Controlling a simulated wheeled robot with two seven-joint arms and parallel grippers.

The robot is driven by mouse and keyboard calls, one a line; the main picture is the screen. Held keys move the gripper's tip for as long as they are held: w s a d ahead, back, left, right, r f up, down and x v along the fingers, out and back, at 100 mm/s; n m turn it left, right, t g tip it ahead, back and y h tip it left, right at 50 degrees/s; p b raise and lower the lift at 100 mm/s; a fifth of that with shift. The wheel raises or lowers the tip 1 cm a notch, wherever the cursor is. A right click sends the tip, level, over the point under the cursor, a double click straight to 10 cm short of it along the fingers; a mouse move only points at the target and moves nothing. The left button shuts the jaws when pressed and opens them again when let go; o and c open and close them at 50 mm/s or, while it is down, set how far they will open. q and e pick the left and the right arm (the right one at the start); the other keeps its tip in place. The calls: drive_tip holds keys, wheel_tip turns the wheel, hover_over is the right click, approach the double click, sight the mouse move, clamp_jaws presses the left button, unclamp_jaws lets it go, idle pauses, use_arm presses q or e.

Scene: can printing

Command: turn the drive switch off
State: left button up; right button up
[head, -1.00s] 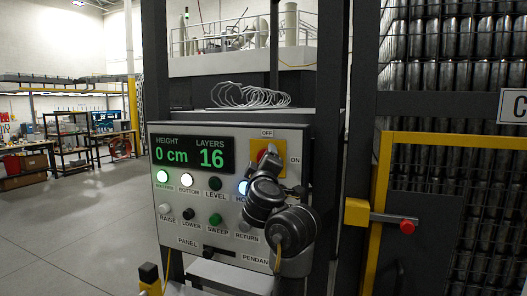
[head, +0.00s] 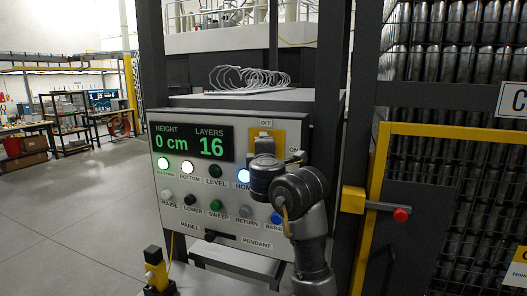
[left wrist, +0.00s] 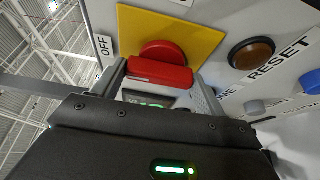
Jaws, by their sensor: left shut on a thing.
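The drive switch is a red rotary handle (left wrist: 160,70) on a yellow square plate (left wrist: 205,38), with an OFF label (left wrist: 104,46) beside it in the left wrist view. In the head view the yellow plate (head: 276,132) shows at the panel's upper right, between OFF (head: 266,122) above and a partly covered ON label at the right. My left gripper (left wrist: 160,88) is shut on the red handle, a finger on each side. In the head view my left gripper (head: 264,147) and wrist hide the handle. Its exact angle is hard to tell. My right gripper is not in view.
The control panel's display (head: 195,143) reads 0 cm and 16 layers. Several buttons sit below it, and a brown button (left wrist: 251,53) is close to the gripper. A yellow-framed gate (head: 450,130) with a red knob (head: 401,214) stands right. Open floor lies left.

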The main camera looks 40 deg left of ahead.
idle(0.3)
use_arm(q)
drive_tip(key=o, duration=1)
drive_tip(key=b+v, duration=0.1)
drive_tip(key=v, duration=0.6)
drive_tip(key=shift+s+d+b, duration=0.1)
drive_tip(key=shift+s+b, duration=0.1)
drive_tip(key=shift+b, duration=0.1)
drive_tip(key=shift+d, duration=0.1)
